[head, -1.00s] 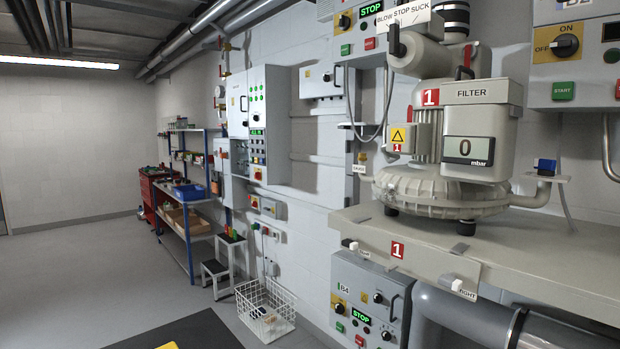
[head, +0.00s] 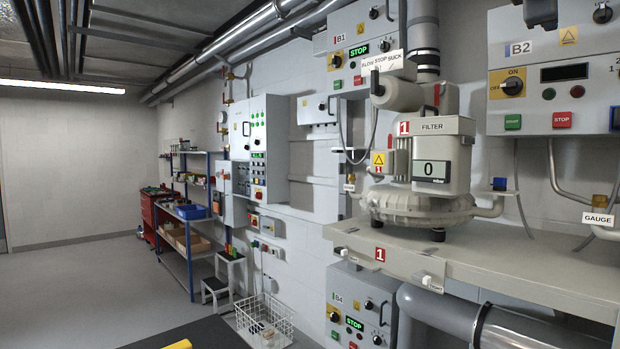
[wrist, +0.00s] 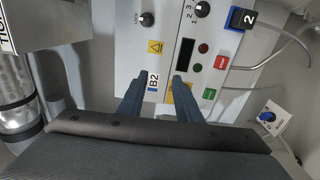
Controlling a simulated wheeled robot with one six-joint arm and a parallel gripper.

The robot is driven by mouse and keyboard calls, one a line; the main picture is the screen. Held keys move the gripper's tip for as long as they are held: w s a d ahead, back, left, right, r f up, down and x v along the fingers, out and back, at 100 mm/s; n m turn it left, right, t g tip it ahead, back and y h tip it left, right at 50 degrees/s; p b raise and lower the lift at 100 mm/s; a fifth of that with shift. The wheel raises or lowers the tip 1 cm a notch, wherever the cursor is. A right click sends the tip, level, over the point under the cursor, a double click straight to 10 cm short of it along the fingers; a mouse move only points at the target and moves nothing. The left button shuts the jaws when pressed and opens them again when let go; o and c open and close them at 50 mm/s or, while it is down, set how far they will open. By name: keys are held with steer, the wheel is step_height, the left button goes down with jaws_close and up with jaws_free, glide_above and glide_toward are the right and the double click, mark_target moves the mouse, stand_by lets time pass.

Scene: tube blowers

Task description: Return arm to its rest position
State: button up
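My gripper (wrist: 157,80) shows in the wrist view, with its two dark blue fingers apart and nothing visible between them. Beyond the fingers is the B2 control box (wrist: 195,50), which appears turned sideways. I cannot tell how far the fingers are from it, and no contact is seen. A dark padded surface (wrist: 150,155) fills the bottom of the wrist view. My arm and gripper cannot be made out in the head view.
The head view shows blower 1 (head: 425,205) on a wall shelf (head: 480,265), the B2 box (head: 560,95) at right and a grey pipe (head: 440,312) below. A wire basket (head: 264,320) stands on the floor. Open floor (head: 90,290) lies at left.

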steer(key=w+a+f+g+y, duration=0.1)
steer(key=w+a+f+y, duration=0.2)
steer(key=f, duration=0.9)
steer(key=w+a+f+y, duration=0.2)
steer(key=w+a+f, duration=0.15)
steer(key=f, duration=0.75)
steer(key=s+a+f+m+g+y, duration=0.15)
steer(key=a+f, duration=0.25)
steer(key=f, duration=0.7)
steer(key=a+f+m+g+y, duration=0.1)
steer(key=a+f+y, duration=0.25)
steer(key=f, duration=0.75)
steer(key=s+a+f+m+g+y, duration=0.1)
steer(key=s+a+f+m+g, duration=0.1)
steer(key=s+a+f, duration=0.55)
steer(key=s+a+f+m+g+y, duration=0.1)
steer(key=s+a+f+m+g, duration=0.2)
steer(key=s+f, duration=0.8)
steer(key=s+a+f+m+g+y, duration=0.15)
steer(key=s+a+f, duration=0.45)
steer(key=f, duration=0.6)
step_height(320, 180, down, 9)
steer(key=w+g+b, duration=0.1)
steer(key=b, duration=0.9)
steer(key=shift+f+n+g, duration=0.15)
steer(key=shift+n+g, duration=0.15)
